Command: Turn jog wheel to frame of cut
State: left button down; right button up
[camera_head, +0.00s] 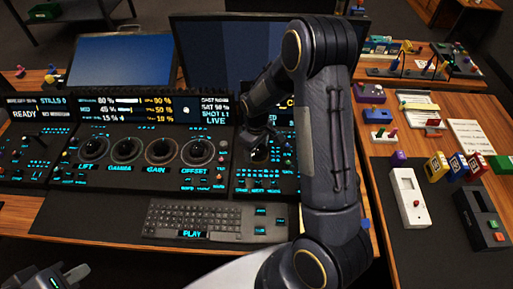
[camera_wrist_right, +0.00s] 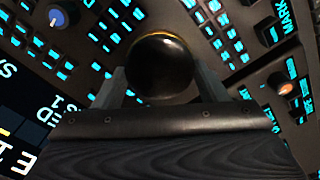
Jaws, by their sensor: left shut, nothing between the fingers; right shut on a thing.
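The jog wheel (camera_head: 259,154) is a dark round knob on the right-hand panel, partly hidden by my right arm in the head view. In the right wrist view the jog wheel (camera_wrist_right: 160,62) is a glossy black dome. My right gripper (camera_head: 258,138) is over it from behind, and in the wrist view its two fingers (camera_wrist_right: 162,82) sit on either side of the wheel, shut on it. My left gripper (camera_head: 62,277) is shut and empty at the lower left, apart from the desk controls. The "frame of cut" readout is not legible.
Trackball rings labelled LIFT (camera_head: 92,150) to OFFSET (camera_head: 197,152) lie left of the wheel. A keyboard (camera_head: 192,219) lies in front. Lit buttons crowd the wheel. Monitors (camera_head: 125,60) stand behind. A wooden side desk (camera_head: 400,255) with small devices is at right.

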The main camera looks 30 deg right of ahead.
jog(key=shift+m+b, duration=0.45)
jog(key=shift+m, duration=0.55)
jog(key=m+b, duration=0.1)
jog(key=m, duration=0.1)
jog(key=shift+m, duration=0.3)
jog(key=m, duration=0.2)
jog(key=shift+d+m, duration=0.1)
jog(key=shift+m, duration=0.3)
jog(key=m, duration=0.3)
jog(key=shift+d+m, duration=0.1)
jog(key=shift+m, duration=0.2)
jog(key=m, duration=0.3)
jog(key=shift+m, duration=0.3)
jog(key=m, duration=0.2)
jog(key=shift+s+r+m+p, duration=0.1)
jog(key=shift+m+p, duration=0.2)
jog(key=shift+p, duration=0.05)
jog(key=m+p, duration=0.2)
jog(key=m, duration=0.3)
jog(key=shift+s+m, duration=0.1)
jog(key=shift+m, duration=0.3)
